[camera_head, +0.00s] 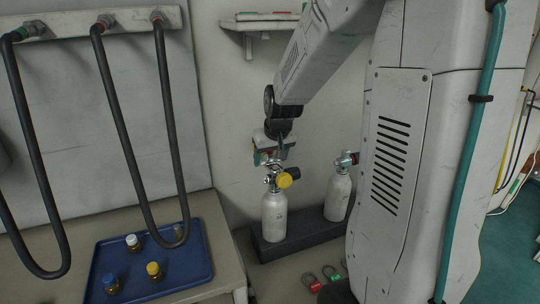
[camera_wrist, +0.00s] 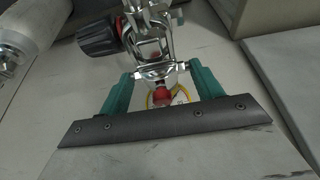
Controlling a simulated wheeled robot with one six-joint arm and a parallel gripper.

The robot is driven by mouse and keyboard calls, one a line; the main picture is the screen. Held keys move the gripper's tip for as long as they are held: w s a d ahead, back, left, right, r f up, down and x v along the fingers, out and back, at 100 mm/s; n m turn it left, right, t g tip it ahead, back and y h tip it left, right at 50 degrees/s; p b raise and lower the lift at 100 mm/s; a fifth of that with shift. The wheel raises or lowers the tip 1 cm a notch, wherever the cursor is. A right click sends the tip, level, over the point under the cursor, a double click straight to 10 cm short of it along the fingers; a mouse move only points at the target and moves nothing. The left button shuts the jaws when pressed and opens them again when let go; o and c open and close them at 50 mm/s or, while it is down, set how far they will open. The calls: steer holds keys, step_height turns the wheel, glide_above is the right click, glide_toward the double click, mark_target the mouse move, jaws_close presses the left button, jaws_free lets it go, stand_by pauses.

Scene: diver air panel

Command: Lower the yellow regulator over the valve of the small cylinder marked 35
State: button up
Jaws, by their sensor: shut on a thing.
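My gripper (camera_head: 273,156) is above the nearer white cylinder (camera_head: 274,217), its teal fingers shut on a chrome fitting. In the wrist view, my gripper (camera_wrist: 163,74) has this fitting between its fingers, with a red knob and a thin yellow arc. In the head view, the round yellow face of the regulator (camera_head: 284,181) shows just below the fingers, at the cylinder's top. A black knob (camera_wrist: 98,36) shows beside the chrome parts. I cannot tell whether regulator and valve touch. No number 35 is legible on either cylinder.
A second white cylinder (camera_head: 338,196) with a teal-and-red fitting stands to the right on the dark base (camera_head: 277,249). A blue tray (camera_head: 190,272) with small bottles lies left. Black hoses (camera_head: 116,130) hang from the wall panel. A shelf (camera_head: 262,24) is above.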

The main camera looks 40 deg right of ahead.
steer(key=shift+f, duration=0.65)
stand_by(0.8)
steer(key=o, duration=1.5)
steer(key=shift+f, duration=0.1)
steer(key=v, duration=0.8)
